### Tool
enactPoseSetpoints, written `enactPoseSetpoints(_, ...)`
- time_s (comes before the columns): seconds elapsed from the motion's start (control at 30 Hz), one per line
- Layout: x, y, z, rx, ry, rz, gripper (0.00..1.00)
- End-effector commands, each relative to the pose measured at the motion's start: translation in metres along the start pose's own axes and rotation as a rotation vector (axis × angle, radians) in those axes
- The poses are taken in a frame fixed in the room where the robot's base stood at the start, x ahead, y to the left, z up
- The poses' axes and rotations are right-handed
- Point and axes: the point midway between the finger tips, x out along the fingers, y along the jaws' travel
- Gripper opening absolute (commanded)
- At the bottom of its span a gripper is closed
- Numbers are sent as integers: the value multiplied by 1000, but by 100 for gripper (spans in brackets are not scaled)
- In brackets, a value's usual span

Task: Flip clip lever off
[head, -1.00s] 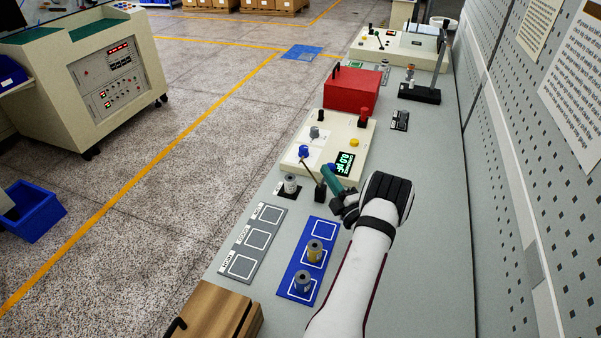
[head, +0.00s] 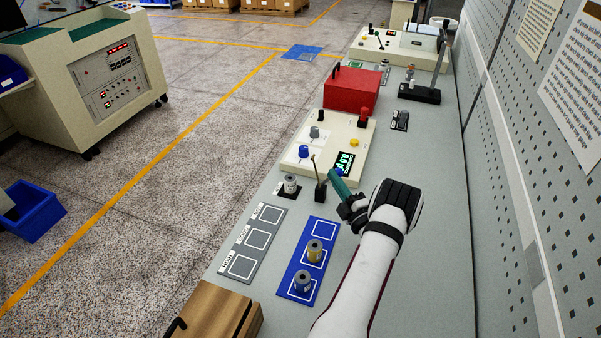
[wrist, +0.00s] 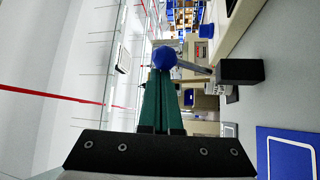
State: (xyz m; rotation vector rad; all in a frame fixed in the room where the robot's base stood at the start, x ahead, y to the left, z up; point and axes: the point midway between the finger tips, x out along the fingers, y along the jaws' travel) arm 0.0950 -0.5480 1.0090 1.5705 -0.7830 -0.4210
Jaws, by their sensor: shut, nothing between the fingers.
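The clip lever is a thin rod (head: 316,170) rising from a small black block (head: 320,194) on the bench. It stands nearly upright in the head view, leaning slightly left. My gripper (head: 335,179), with teal fingers, is shut and empty just right of the rod; a small gap shows between them. In the wrist view, the shut fingers (wrist: 164,80) end at a blue faceted knob (wrist: 164,57). A grey rod (wrist: 200,69) runs from that knob's side to the black block (wrist: 240,72). Contact, and whether rod and knob are joined, I cannot tell.
A spool (head: 290,184) stands on a black base left of the block. The cream panel (head: 300,168) with knobs and a green display lies beyond. A blue mat (head: 318,265) with two spools and a grey mat (head: 235,265) are nearer. The bench right of my arm is clear.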

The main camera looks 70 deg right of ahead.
Motion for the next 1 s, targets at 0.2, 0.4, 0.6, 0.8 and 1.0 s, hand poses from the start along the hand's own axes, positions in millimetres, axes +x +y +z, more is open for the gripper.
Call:
enactPoseSetpoints(0.2, 1, 1, -2, 0, 0, 0, 0)
enactPoseSetpoints(0.4, 9, 15, -31, 1, 5, 0, 0)
enactPoseSetpoints(0.6, -31, 2, -36, 2, -5, -2, 0)
enactPoseSetpoints(0.8, -68, -12, -39, 2, -3, -2, 0)
enactPoseSetpoints(1.0, -83, -18, -41, 1, -1, 0, 0)
